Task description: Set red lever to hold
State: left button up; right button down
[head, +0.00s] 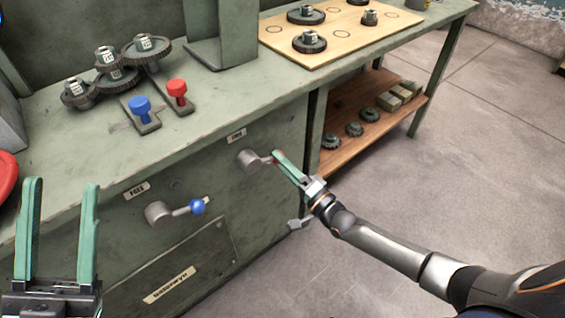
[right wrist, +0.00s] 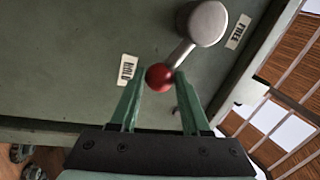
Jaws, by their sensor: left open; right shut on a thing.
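The red lever has a grey hub (head: 249,160) on the green bench front, and its arm points right in the head view. Its red ball knob (right wrist: 159,77) sits between the fingers of my right gripper (right wrist: 160,88), which is shut on it. In the right wrist view the lever's hub (right wrist: 208,23) is at the top. A HOLD label (right wrist: 127,69) is left of the knob, and a FREE label (right wrist: 238,31) is right of the hub. My left gripper (head: 60,185) is open and empty at lower left in the head view.
A second lever with a blue knob (head: 198,207) is lower left on the bench front, near a FREE label (head: 137,191). Red (head: 177,88) and blue (head: 140,104) knobs stand on the benchtop beside stacked gears (head: 117,78). A wooden board (head: 340,40) holds more gears. Floor at right is clear.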

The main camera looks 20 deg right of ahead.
jog(key=shift+f, duration=0.1)
jog(key=shift+c, duration=1.9)
grip_release()
pick_arm(q)
jog(key=w+a+f+n+g+y+p, duration=0.1)
jog(key=w+f+n+y+p, duration=0.1)
jog(key=w+f+n+y, duration=0.3)
jog(key=shift+w+f+y, duration=0.25)
jog(key=shift+f+y, duration=0.65)
jog(key=shift+f, duration=0.4)
pick_arm(e)
jog(key=v, duration=1.2)
jog(key=shift+s, duration=0.25)
